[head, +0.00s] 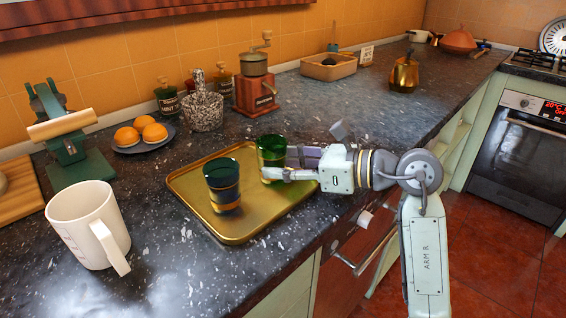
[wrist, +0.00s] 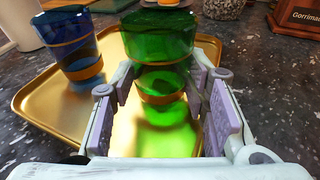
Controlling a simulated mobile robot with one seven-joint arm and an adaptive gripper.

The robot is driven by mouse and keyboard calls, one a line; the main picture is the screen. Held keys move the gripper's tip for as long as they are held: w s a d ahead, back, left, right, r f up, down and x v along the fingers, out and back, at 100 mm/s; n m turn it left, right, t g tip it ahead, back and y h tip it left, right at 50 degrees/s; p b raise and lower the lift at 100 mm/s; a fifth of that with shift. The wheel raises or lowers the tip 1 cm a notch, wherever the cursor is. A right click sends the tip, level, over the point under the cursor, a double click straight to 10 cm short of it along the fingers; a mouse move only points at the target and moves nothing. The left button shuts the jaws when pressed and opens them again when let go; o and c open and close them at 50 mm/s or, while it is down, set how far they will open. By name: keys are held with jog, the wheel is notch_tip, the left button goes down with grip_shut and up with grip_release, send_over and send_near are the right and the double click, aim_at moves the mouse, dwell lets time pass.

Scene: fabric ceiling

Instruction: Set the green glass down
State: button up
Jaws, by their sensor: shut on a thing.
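The green glass (head: 271,150) is upright at the right back part of the gold tray (head: 240,236). My gripper (head: 283,165) reaches in from the right and is shut on it. In the wrist view the green glass (wrist: 158,38) stands between the two purple-padded fingers of my gripper (wrist: 160,88), with a gold band low on it. I cannot tell whether its base touches the tray. A dark blue glass with a gold band (head: 223,190) stands on the tray to the left, apart from the green glass.
A white mug (head: 84,225) stands left of the tray. A plate of oranges (head: 143,138), a speckled mortar (head: 203,108) and a coffee grinder (head: 255,85) stand behind it. The tray's front middle is clear. The counter's front edge runs close to the tray's right side.

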jog(key=shift+f+b, duration=0.2)
jog(key=shift+b, duration=0.1)
jog(key=o, duration=1.2)
jog(key=shift+r, duration=0.1)
jog(key=shift+o, duration=0.2)
jog(key=shift+r, duration=0.1)
jog(key=shift+d+p, duration=0.15)
jog(key=shift+p, duration=0.15)
jog(key=b+v, duration=0.3)
jog(key=v, duration=0.8)
jog(key=shift+s+d+r, duration=0.15)
jog(key=shift+s+d, duration=0.15)
